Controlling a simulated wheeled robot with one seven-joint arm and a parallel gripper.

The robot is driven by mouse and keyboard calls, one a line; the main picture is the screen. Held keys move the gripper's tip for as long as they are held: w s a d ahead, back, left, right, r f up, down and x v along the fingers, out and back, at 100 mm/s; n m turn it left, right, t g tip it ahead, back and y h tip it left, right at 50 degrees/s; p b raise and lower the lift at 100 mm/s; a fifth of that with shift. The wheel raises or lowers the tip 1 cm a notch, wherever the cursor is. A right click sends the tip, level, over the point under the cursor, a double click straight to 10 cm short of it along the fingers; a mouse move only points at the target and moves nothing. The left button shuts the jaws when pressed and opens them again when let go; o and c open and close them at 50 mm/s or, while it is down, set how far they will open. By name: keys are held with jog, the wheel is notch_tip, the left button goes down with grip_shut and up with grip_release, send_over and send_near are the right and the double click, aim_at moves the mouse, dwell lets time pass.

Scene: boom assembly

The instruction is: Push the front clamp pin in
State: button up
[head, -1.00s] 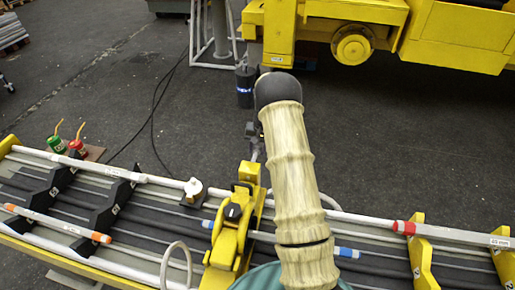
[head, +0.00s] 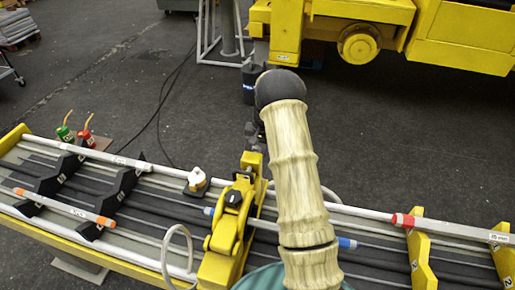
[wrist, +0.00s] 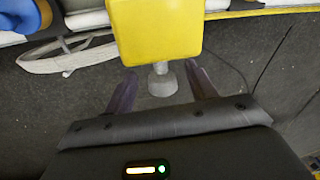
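The yellow clamp (head: 228,232) sits across the boom's long tubes, left of my arm in the head view. In the wrist view a yellow clamp block (wrist: 157,30) fills the top middle. The clamp pin (wrist: 163,83), a short grey stem with a wider round head, sticks out of that block toward my gripper. My gripper (wrist: 162,80) is open, with one dark finger on each side of the pin head. Gaps show between the head and both fingers. In the head view my arm hides most of my gripper, and the pin cannot be made out clearly.
The boom (head: 130,215) runs across the foreground with black brackets (head: 118,195) and tubes. A yellow machine (head: 440,40) stands behind. A red can (head: 87,138) and a green can (head: 65,133) stand at the left. Dark floor lies free beyond the boom.

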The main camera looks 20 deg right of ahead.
jog(key=shift+w+d+r, duration=0.1)
jog(key=shift+w, duration=0.05)
jog(key=shift+r, duration=0.3)
notch_tip(320, 180, up, 16)
jog(key=s+d+b, duration=0.1)
jog(key=d+b, duration=0.1)
jog(key=b, duration=0.2)
jog(key=shift+s+d+r+b, duration=0.15)
jog(key=shift+s+r+b, duration=0.05)
jog(key=shift+b, duration=0.15)
jog(key=shift+d, duration=0.1)
jog(key=shift+s, duration=0.1)
